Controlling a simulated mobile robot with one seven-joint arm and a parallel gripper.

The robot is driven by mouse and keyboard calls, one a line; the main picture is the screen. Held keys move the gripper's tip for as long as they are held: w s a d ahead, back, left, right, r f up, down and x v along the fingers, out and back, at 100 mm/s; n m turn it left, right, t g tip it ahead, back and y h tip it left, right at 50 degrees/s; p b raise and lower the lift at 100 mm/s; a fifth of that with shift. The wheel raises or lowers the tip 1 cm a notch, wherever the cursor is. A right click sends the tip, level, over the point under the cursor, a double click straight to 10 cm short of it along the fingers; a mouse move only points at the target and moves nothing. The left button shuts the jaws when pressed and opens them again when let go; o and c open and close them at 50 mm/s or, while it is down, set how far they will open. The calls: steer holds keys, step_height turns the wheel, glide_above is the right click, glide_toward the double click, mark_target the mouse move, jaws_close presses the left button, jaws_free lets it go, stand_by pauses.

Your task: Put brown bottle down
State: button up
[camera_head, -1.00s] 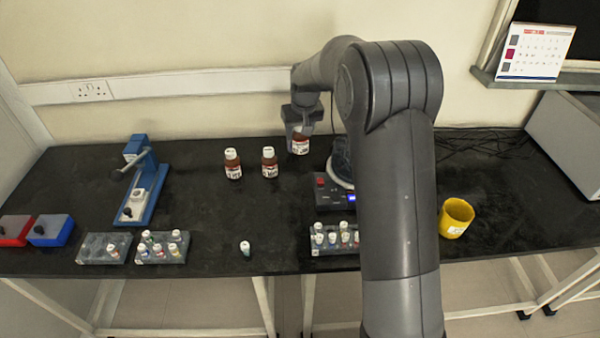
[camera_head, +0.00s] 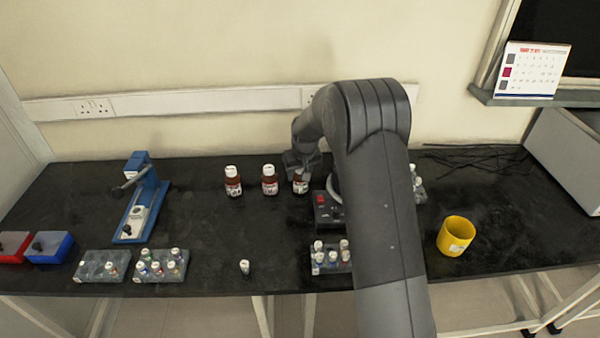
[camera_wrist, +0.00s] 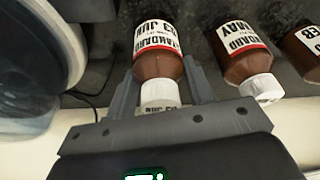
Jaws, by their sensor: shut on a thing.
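The brown bottle (camera_wrist: 158,66) with a white cap and a "JUN" label is between the two fingers of my gripper (camera_wrist: 160,88) in the wrist view. In the head view, my gripper (camera_head: 300,166) is shut around the top of this bottle (camera_head: 300,186). The bottle is upright at the right end of a row and looks level with the others, at or very near the bench top. Its cap is partly hidden by my gripper. Two similar brown bottles stand to its left, the middle one (camera_head: 269,182) and the left one (camera_head: 233,184).
A black device with a red button (camera_head: 327,208) stands close to the right of the held bottle. Vial racks (camera_head: 160,266), a lone vial (camera_head: 244,267), a blue press (camera_head: 143,208) and a yellow cup (camera_head: 456,236) are on the black bench.

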steer(key=shift+f, duration=0.1)
steer(key=o, duration=1.1)
